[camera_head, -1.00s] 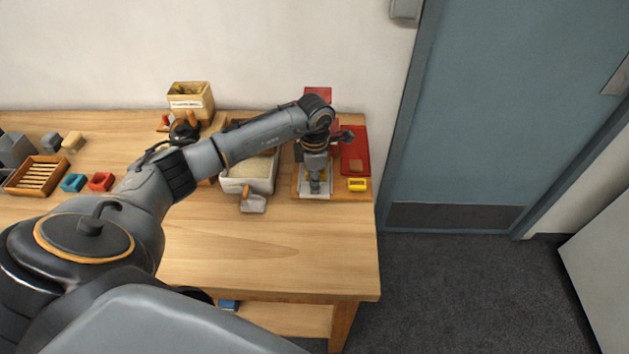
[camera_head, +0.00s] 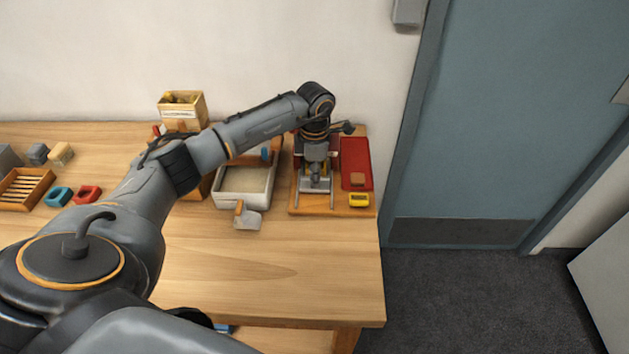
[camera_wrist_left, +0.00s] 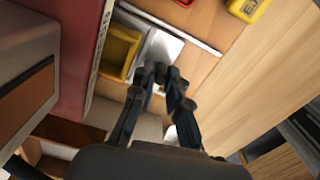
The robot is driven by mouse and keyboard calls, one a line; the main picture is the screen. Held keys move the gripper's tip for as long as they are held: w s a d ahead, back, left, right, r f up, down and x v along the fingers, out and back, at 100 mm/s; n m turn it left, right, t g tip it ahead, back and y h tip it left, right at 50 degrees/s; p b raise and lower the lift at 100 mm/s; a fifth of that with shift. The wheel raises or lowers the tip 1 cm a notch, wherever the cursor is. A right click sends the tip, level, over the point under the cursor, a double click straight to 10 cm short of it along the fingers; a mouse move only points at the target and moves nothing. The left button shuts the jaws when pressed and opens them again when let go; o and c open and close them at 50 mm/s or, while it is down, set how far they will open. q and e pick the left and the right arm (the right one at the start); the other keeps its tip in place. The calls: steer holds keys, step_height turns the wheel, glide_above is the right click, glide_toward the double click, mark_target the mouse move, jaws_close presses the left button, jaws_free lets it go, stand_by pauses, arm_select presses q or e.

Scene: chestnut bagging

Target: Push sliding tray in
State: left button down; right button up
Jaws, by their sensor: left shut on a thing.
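The sliding tray (camera_head: 315,187) is a pale metal plate on the wooden base (camera_head: 345,211) of a small station at the table's right end. In the left wrist view the two dark fingers (camera_wrist_left: 167,76) are close together at the pale tray (camera_wrist_left: 160,48), and the exact grip point is hard to make out. A yellow bin (camera_wrist_left: 120,50) sits beside it there. My right gripper is not in view.
A red tray (camera_head: 355,158) and a yellow box (camera_head: 359,200) stand right of the sliding tray. A white bin (camera_head: 219,198) and a scoop (camera_head: 247,219) are to its left. The table's front is clear.

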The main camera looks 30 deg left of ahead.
arm_select(q)
steer(key=shift+w, duration=0.1)
steer(key=c, duration=1.6)
jaws_free()
step_height(320, 180, up, 12)
steer(key=shift+r, duration=0.1)
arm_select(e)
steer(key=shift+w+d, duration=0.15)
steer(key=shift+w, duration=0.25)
